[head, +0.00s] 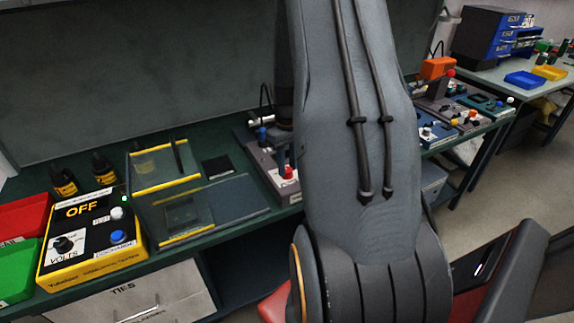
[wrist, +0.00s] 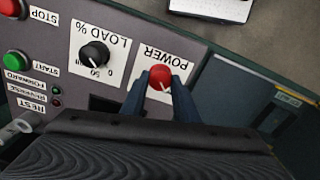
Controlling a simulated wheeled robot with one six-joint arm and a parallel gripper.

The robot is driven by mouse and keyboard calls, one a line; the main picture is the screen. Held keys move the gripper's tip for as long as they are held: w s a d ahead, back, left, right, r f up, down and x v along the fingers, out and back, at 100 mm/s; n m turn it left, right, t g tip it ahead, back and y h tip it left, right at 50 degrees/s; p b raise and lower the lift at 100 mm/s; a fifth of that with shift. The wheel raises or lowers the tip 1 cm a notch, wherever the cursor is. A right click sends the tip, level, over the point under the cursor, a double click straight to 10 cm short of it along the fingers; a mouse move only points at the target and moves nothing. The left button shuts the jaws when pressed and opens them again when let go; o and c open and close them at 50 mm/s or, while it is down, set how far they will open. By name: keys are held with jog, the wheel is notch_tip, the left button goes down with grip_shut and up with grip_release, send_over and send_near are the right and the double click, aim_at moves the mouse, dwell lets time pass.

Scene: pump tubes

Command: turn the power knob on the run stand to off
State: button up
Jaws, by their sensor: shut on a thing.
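In the wrist view, the red power knob (wrist: 160,76) sits on a white plate marked POWER on the grey panel of the run stand (wrist: 205,68); the lettering is upside down. A pale pointer line shows on the knob, angled toward the picture's lower right. The setting marks around it are not readable. The two dark blue fingers of my gripper (wrist: 160,88) reach up from below, one on each side of the knob, shut on it. In the head view my arm covers the middle, and my gripper is hidden.
Beside the power knob are a black LOAD % knob (wrist: 95,54), a green START button (wrist: 17,61) and a red STOP button (wrist: 11,8). In the head view, a yellow box reading OFF (head: 92,240) and a clear case (head: 165,180) stand on the left bench.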

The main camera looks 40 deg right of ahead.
aim_at(287, 169)
jog(key=shift+w+d+r, duration=0.1)
jog(key=shift+w, duration=0.05)
jog(key=o, duration=1.1)
jog(key=shift+c, duration=0.2)
jog(key=shift+r+b, duration=1.05)
jog(key=shift+r, duration=2.8)
jog(key=s+a, duration=0.3)
jog(key=a, duration=0.6)
jog(key=s+a+t+b, duration=0.1)
jog(key=s+a, duration=0.2)
jog(key=a, duration=0.7)
jog(key=s+a, duration=0.3)
jog(key=a, duration=0.7)
jog(key=shift+s+r+b, duration=0.3)
jog(key=shift+s+r, duration=0.05)
